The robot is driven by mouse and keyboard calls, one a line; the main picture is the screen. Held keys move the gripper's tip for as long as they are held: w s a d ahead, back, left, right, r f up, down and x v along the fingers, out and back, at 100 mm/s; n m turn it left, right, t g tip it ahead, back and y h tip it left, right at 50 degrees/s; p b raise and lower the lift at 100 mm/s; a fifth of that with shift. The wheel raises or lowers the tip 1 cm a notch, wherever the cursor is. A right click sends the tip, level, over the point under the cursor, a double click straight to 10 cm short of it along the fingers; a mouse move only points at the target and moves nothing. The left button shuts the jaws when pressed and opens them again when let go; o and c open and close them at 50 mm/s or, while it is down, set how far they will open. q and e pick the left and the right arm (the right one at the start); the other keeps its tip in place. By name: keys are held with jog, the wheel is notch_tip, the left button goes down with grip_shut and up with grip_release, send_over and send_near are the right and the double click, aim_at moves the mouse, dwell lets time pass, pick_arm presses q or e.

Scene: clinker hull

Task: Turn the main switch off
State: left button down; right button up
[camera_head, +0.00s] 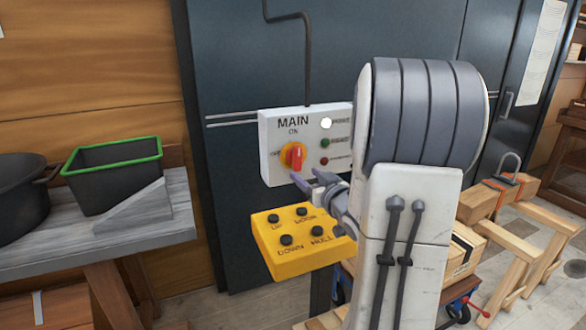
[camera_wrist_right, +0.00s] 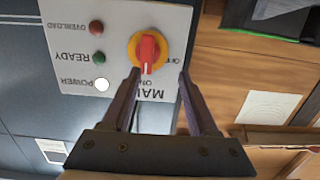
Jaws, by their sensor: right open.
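The main switch (camera_head: 293,156) is a red handle on a yellow disc, on a white box (camera_head: 272,180) fixed to a dark cabinet. In the right wrist view, which shows the box upside down, the switch (camera_wrist_right: 149,50) has its handle pointing to the ON mark. The OFF mark is to the side. My right gripper (camera_head: 311,179) is open and empty just below and in front of the switch. In the wrist view its fingertips (camera_wrist_right: 158,74) lie on either side of the handle's lower end, apparently short of it. My left gripper is out of view.
A white lamp (camera_head: 326,123) labelled POWER is bright, above a green and a red lamp. A yellow button box (camera_head: 297,259) juts out below the switch box. A bench (camera_head: 115,239) on the left holds a black bin (camera_head: 113,178) with a green rim.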

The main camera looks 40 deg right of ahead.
aim_at(298, 157)
jog(key=shift+t+h, duration=0.3)
jog(key=shift+t, duration=0.1)
jog(key=p+x, duration=0.1)
jog(key=x, duration=0.2)
jog(key=d+x, duration=0.1)
jog(key=x, duration=0.2)
jog(key=d+p+x, duration=0.1)
jog(key=x, duration=0.2)
jog(key=shift+d+r+p, duration=0.1)
jog(key=shift+r+p, duration=0.25)
grip_shut()
